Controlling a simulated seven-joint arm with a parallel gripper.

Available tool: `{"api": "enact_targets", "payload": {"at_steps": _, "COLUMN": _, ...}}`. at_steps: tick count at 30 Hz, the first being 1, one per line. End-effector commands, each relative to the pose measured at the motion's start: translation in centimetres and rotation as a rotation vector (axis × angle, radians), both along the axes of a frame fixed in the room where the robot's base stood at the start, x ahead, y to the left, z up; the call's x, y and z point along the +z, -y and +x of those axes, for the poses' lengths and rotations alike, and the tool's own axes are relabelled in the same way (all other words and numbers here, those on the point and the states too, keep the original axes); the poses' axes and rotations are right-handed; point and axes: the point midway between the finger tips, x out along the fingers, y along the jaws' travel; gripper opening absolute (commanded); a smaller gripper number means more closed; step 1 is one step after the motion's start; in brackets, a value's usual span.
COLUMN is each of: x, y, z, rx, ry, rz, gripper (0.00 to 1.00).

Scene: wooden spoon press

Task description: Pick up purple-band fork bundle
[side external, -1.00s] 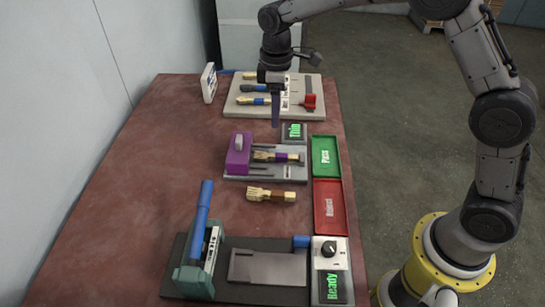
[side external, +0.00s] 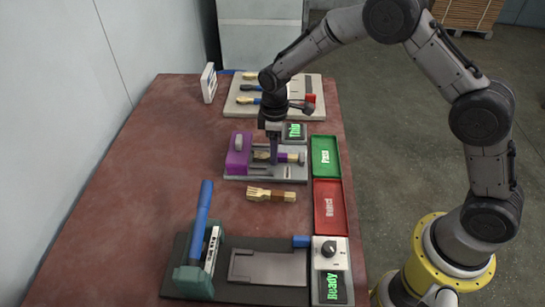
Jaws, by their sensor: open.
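The purple-band fork bundle (side external: 261,156) lies on a grey fixture (side external: 240,177) with a purple block (side external: 238,156) at its left end. Its gold fork heads point left toward the block. My gripper (side external: 274,160) points down over the middle of the bundle, with its finger in front of part of it. The jaws are open; whether both fingers straddle the bundle is hidden from this side.
Another fork bundle with a brown-red band (side external: 271,194) lies on the table nearer the camera. A green Pass tray (side external: 326,157) and a red Reject tray (side external: 329,207) line the right edge. A blue-handled press (side external: 200,240) stands in front. A "Thin" display (side external: 294,131) sits behind the fixture.

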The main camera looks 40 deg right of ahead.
Motion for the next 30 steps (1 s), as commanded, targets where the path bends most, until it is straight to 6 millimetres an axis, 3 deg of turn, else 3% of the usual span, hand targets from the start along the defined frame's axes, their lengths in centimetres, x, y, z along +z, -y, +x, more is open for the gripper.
{"api": "enact_targets", "payload": {"at_steps": 9, "x": -0.65, "y": 0.01, "z": 0.03, "rx": 0.000, "ry": 0.001, "rz": 0.000, "gripper": 0.55}}
{"api": "enact_targets", "payload": {"at_steps": 18, "x": -0.61, "y": 0.01, "z": 0.04, "rx": 0.000, "ry": 0.002, "rz": 0.001, "gripper": 0.02}}
{"api": "enact_targets", "payload": {"at_steps": 19, "x": -0.61, "y": 0.01, "z": 0.04, "rx": 0.000, "ry": 0.002, "rz": 0.001, "gripper": 0.00}}
{"api": "enact_targets", "payload": {"at_steps": 30, "x": -0.59, "y": 0.01, "z": 0.06, "rx": 0.000, "ry": 0.002, "rz": 0.001, "gripper": 0.00}}
